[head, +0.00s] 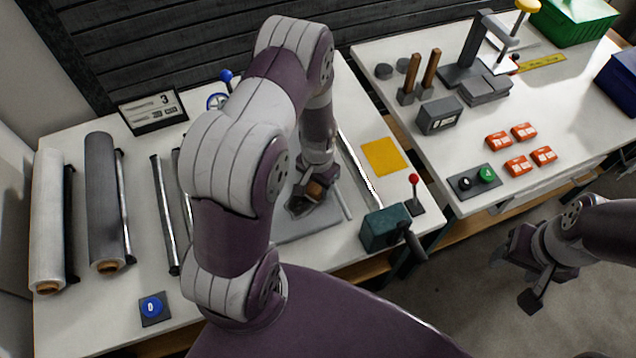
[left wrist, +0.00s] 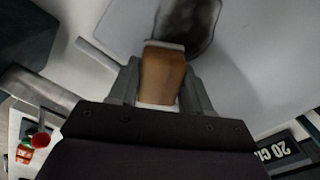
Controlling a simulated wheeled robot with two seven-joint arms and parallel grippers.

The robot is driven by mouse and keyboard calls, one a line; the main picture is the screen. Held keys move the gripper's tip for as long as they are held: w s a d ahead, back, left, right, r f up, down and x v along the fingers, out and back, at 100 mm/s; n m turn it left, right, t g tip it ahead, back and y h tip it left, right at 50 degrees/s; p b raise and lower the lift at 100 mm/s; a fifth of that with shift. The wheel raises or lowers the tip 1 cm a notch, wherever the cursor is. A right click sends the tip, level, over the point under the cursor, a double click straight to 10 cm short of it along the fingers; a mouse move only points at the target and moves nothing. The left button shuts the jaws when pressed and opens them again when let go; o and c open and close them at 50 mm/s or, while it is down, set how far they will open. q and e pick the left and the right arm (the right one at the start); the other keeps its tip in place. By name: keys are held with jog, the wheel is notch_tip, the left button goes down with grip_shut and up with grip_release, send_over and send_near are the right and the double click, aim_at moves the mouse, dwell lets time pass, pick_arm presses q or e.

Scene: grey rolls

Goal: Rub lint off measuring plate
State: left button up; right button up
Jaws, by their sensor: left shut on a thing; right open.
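My left gripper (head: 312,190) is over the grey measuring plate (head: 308,228) on the left table, and my own arm hides part of the plate. In the left wrist view the plate (left wrist: 245,60) lies beyond the block. I cannot tell whether the block touches the plate. My right gripper (head: 533,275) is open and empty, over the floor at the right.
Two rolls, white (head: 48,220) and dark grey (head: 103,200), lie at the left. A dark green clamp-like block (head: 385,228) and a red-knobbed lever (head: 414,190) are right of the plate, with a yellow square (head: 384,157) behind. The right table holds orange boxes (head: 517,166) and a button box (head: 475,181).

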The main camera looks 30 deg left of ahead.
pick_arm(q)
jog(key=shift+f+b, duration=0.65)
jog(key=shift+f, duration=0.25)
